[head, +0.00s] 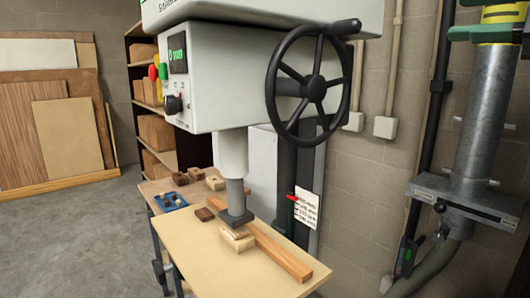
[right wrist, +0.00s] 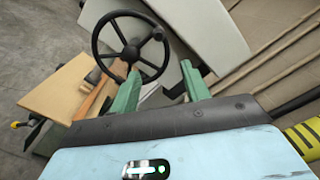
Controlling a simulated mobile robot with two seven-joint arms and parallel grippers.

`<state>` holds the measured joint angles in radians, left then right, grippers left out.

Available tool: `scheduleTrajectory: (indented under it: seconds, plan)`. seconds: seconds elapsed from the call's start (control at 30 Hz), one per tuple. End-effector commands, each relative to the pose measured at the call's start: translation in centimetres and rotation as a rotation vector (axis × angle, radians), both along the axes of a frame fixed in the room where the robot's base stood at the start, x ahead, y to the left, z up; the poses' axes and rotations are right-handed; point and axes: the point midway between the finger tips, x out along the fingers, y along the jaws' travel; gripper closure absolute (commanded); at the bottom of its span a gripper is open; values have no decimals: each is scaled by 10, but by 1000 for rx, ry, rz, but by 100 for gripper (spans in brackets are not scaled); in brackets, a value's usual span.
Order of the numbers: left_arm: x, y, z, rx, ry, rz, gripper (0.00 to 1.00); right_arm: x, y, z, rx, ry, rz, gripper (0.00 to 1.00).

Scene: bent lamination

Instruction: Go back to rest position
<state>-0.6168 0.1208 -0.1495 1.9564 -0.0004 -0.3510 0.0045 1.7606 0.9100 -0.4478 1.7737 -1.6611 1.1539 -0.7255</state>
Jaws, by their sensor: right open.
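My right gripper (right wrist: 160,70) shows in the right wrist view, with two green fingers spread apart and nothing between them. Behind the fingers, some way off, are the machine's black handwheel (right wrist: 130,47) and a light wooden table (right wrist: 62,88). The handwheel (head: 310,85) is also in the head view, on the side of a white press (head: 218,75). My left gripper is in neither view.
An orange-brown wood strip (head: 277,257) lies across the table beside the block. A blue tray (head: 171,201) and small blocks (head: 213,183) sit on a bench behind. A grey metal column (head: 482,130) stands at the right. Floor is clear (head: 60,240) at the left.

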Motion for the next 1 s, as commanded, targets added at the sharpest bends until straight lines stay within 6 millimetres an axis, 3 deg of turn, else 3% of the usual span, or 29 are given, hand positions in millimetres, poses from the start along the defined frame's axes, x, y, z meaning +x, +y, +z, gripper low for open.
scheduleTrajectory:
  seconds: [0.27, 0.47, 0.7, 1.0]
  plan:
    - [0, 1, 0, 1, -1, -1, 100, 27, 43, -58, 147, 164, 187, 53]
    - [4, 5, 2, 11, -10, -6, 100, 44, 78, -114, 342, 346, 352, 53]
    - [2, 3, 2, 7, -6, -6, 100, 57, 113, -199, 733, 661, 550, 53]
    - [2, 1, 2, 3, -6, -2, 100, 67, 121, -308, 1342, 1057, 652, 53]
